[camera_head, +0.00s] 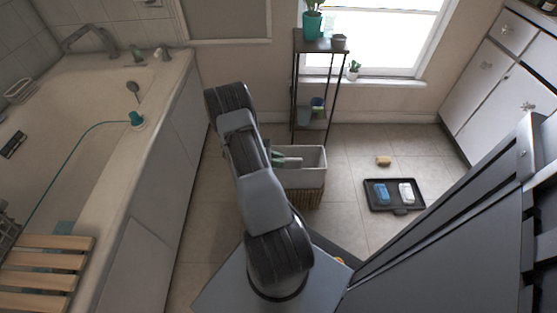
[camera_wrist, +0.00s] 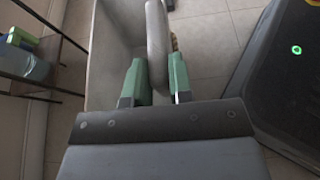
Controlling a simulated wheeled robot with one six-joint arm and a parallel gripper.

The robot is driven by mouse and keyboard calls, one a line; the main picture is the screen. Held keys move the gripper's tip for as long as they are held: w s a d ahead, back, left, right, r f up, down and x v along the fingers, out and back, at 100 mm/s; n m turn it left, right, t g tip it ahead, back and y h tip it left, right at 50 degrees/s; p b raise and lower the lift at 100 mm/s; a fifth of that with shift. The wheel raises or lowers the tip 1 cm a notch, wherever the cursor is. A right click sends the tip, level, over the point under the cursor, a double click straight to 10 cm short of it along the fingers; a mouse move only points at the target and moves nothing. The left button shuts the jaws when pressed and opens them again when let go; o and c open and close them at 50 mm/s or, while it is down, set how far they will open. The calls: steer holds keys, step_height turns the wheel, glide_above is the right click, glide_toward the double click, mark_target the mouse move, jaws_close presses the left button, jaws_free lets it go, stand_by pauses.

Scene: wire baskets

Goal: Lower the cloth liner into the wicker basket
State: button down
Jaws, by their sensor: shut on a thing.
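The pale grey cloth liner (camera_head: 311,177) is an open, box-like shape standing upright in the head view. The wicker basket (camera_head: 309,197) shows below it, mostly covered by the liner and my arm. I cannot tell how deep the liner sits in the basket. My gripper (camera_head: 287,161) is at the liner's left part, partly hidden by my arm. In the wrist view, the green fingers of my gripper (camera_wrist: 156,82) are shut on the liner's thick grey rim (camera_wrist: 157,40), one finger on each side. A sliver of wicker (camera_wrist: 174,41) shows beside the rim.
A black tray (camera_head: 394,206) with a blue and a white item lies on the floor to the right, near a tan item (camera_head: 384,161). A thin-legged plant stand (camera_head: 320,47) rises behind the basket. The bathtub (camera_head: 165,125) is at left. Floor between basket and tray is clear.

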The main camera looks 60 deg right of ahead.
mark_target(279, 174)
steer(key=shift+f, duration=0.15)
stand_by(0.5)
steer(key=shift+f+b, duration=1.8)
steer(key=shift+f, duration=0.65)
steer(key=shift+f+b, duration=1.45)
steer(key=shift+f, duration=3.8)
